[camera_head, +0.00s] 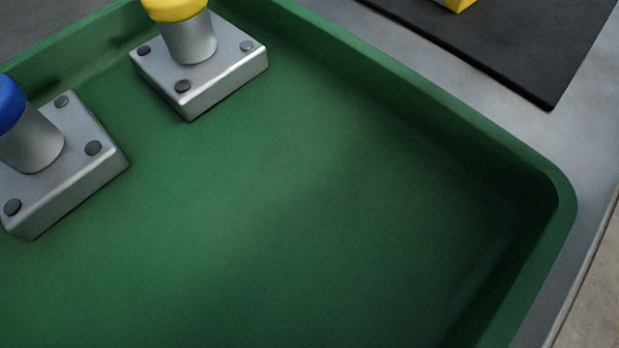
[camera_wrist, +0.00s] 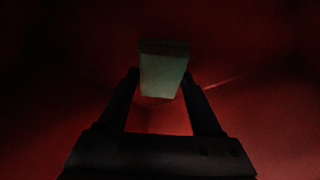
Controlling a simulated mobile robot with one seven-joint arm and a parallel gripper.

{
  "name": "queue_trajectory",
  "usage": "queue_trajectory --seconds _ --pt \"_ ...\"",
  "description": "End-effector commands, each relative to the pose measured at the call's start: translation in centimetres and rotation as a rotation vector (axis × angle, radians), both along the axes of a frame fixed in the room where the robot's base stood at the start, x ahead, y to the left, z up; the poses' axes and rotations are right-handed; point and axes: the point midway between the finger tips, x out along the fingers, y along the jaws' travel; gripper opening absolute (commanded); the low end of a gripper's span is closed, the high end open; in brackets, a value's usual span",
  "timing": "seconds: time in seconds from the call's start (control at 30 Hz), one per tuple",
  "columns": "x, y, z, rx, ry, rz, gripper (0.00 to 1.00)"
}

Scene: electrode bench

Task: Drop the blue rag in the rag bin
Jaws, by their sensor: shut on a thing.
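In the wrist view my gripper (camera_wrist: 160,80) is shut on a pale grey-green, block-shaped thing (camera_wrist: 162,74) held between its fingertips. The light is dim, and I cannot tell whether this is the blue rag. Dark red surfaces (camera_wrist: 250,75) surround the gripper, with faint edge lines like the walls of a red container. I cannot tell for sure that this is the rag bin. My gripper, the rag and the bin do not show in the head view.
The head view shows a green tray (camera_head: 452,108) on a grey bench. In it stand two metal blocks with posts, one blue-capped (camera_head: 65,160), one yellow-capped (camera_head: 200,78). A black mat (camera_head: 490,45) with a yellow thing (camera_head: 458,4) lies beyond. The tray's right part is empty.

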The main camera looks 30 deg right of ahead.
Motion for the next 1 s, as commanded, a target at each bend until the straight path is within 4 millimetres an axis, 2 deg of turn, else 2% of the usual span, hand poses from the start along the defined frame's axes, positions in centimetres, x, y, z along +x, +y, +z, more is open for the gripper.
queue_trajectory --seconds 0.3,0.7,0.73,0.87,1.0 --pt "0.0 -0.1 -3.9 -0.001 -0.001 -0.001 0.22" --pt "0.0 0.0 -4.2 0.000 -0.001 0.000 0.22" --pt "0.0 0.0 -4.0 0.000 -0.001 0.000 0.72" --pt "0.0 0.0 -4.0 -0.001 -0.001 -0.001 0.95" --pt "0.0 0.0 -4.0 -0.001 -0.001 -0.001 0.96"
